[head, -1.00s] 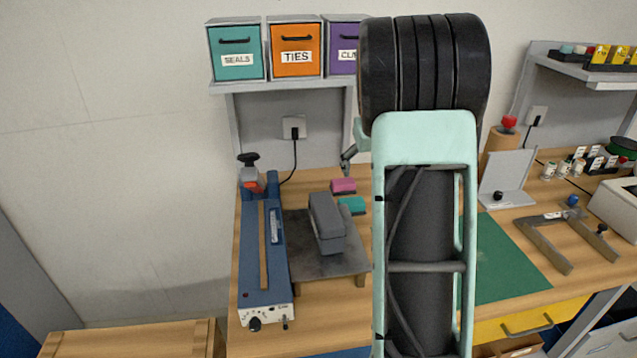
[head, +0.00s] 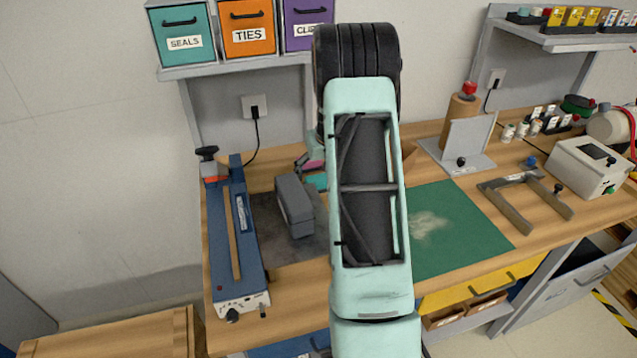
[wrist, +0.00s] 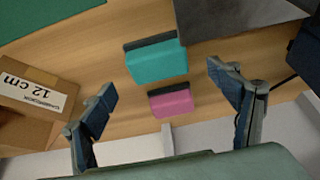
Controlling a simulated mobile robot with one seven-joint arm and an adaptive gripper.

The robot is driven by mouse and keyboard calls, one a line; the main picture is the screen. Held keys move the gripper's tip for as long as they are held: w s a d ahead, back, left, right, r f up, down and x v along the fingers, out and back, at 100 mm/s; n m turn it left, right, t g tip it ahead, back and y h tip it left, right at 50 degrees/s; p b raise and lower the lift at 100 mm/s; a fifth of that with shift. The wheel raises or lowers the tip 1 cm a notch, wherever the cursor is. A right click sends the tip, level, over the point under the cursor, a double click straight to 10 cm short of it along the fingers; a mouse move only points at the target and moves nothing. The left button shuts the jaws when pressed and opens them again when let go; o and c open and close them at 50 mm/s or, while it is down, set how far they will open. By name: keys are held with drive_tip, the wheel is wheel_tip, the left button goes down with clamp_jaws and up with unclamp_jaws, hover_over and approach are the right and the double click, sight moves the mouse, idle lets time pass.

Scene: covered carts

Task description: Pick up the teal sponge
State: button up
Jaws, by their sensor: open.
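The teal sponge (wrist: 157,60) lies on the wooden bench in the wrist view, with a dark strip along one long side. In the head view only part of the teal sponge (head: 317,181) shows beside my arm. A pink sponge (wrist: 172,102) lies close to it, and also shows partly in the head view (head: 313,160). My gripper (wrist: 167,98) is open, its two blue-padded fingers wide apart. In the picture the pink sponge lies between the fingers and the teal one just beyond their tips. Nothing is held.
A dark plate (head: 275,243) with a grey block (head: 294,205) is left of the sponges. A cardboard box (wrist: 38,98) marked 12 cm is at the wrist view's left. A green mat (head: 455,230) lies right of my arm. A blue sealer (head: 238,240) stands at the bench's left.

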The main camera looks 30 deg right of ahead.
sight(318, 178)
drive_tip(key=shift+p+x, duration=0.45)
drive_tip(key=shift+x, duration=1.65)
drive_tip(key=shift+s, duration=0.2)
drive_tip(key=c, duration=1.3)
drive_tip(key=shift+o, duration=0.2)
wheel_tip(318, 178, up, 10)
drive_tip(key=shift+f+b, duration=0.1)
drive_tip(key=shift+b, duration=0.7)
drive_tip(key=o, duration=0.5)
drive_tip(key=c, duration=0.4)
drive_tip(key=shift+o, duration=0.2)
drive_tip(key=shift+s, duration=0.15)
